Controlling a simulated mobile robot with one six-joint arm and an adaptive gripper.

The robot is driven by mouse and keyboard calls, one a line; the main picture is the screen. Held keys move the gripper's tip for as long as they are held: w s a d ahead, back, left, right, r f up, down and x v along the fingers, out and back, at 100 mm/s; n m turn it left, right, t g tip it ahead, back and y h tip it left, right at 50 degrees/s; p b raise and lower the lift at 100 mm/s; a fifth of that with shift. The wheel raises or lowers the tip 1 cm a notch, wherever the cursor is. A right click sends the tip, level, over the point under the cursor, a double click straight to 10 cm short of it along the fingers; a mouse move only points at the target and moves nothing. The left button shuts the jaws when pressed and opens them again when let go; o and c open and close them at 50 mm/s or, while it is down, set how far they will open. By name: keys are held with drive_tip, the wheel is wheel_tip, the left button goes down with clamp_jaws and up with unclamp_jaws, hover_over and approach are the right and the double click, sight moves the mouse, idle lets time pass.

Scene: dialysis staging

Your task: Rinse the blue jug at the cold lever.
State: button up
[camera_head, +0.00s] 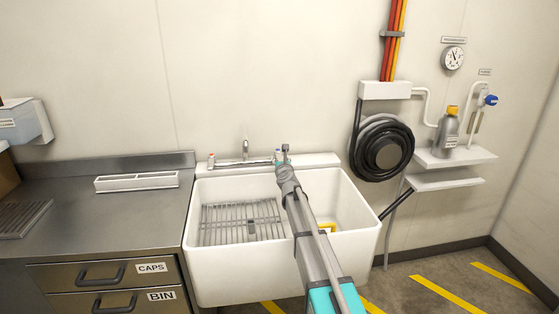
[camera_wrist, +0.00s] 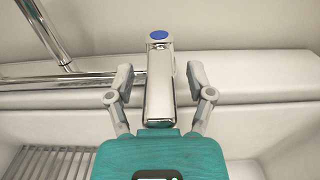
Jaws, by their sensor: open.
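The cold lever (camera_wrist: 159,90) is a chrome handle with a blue cap in the wrist view. My gripper (camera_wrist: 160,76) is open, with one finger on each side of the lever and a visible gap on both sides. In the head view my gripper (camera_head: 283,163) is at the right end of the tap on the sink's back ledge and largely hides the lever. The chrome spout (camera_head: 246,150) stands to its left. I see no blue jug in either view.
The white sink (camera_head: 215,273) holds a wire rack (camera_head: 240,222) at left and a yellow object (camera_head: 327,227), partly behind my arm. A steel counter (camera_head: 110,222) adjoins it on the left. A hose reel (camera_head: 382,147) and a shelf (camera_head: 457,158) with a grey bottle (camera_head: 447,131) are at right.

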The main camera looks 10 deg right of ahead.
clamp_jaws()
idle(0.3)
